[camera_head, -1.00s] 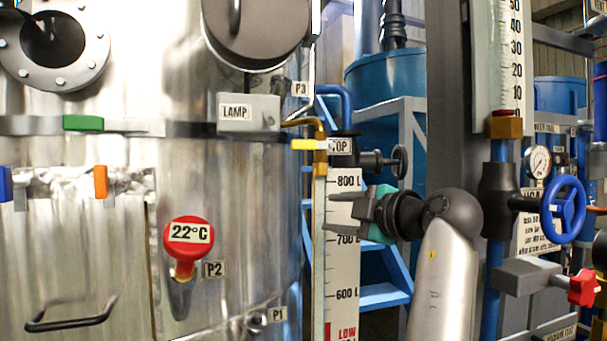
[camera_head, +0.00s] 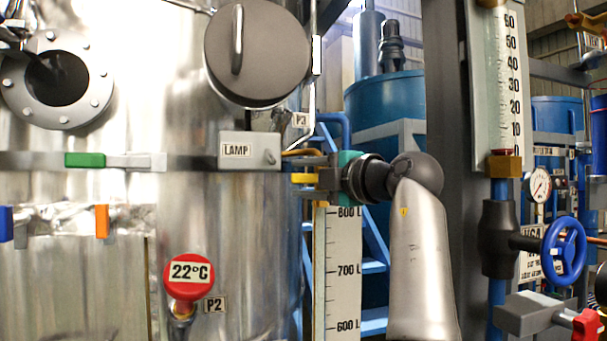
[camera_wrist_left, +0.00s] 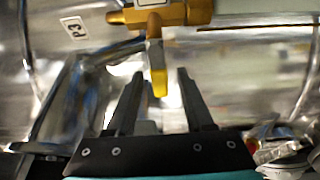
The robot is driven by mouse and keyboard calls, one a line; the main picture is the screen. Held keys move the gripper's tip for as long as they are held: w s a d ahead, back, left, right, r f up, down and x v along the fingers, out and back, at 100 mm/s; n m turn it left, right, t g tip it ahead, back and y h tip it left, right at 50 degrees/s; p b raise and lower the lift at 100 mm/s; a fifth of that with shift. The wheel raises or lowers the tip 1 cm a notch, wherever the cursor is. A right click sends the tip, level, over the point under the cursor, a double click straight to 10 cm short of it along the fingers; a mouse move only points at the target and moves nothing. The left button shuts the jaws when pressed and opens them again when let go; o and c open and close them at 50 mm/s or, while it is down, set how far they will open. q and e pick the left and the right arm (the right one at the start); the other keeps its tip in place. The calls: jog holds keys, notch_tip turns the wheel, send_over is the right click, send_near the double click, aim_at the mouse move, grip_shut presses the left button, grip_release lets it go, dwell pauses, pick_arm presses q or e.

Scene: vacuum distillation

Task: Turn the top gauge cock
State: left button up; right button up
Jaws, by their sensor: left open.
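The top gauge cock has a yellow lever handle (camera_head: 304,179), beside the tank wall at the top of the level scale. The gripper partly covers the cock in the head view. In the left wrist view the brass cock body (camera_wrist_left: 172,13) is at the top and its yellow handle (camera_wrist_left: 158,78) points down. My left gripper (camera_head: 318,180) is at the cock, its fingers pointing left toward the tank. In the left wrist view my left gripper (camera_wrist_left: 159,75) is open, with the handle's tip appearing between the fingers. Contact cannot be told. My right gripper is not in view.
The LAMP box (camera_head: 249,150) sits on the tank just left of the cock. The white level scale (camera_head: 338,275) hangs below it. A grey column (camera_head: 445,110) and a blue handwheel (camera_head: 565,250) stand at right.

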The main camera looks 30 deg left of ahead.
pick_arm(q)
jog(key=shift+a, duration=0.1)
grip_shut()
dwell(0.4)
dwell(1.0)
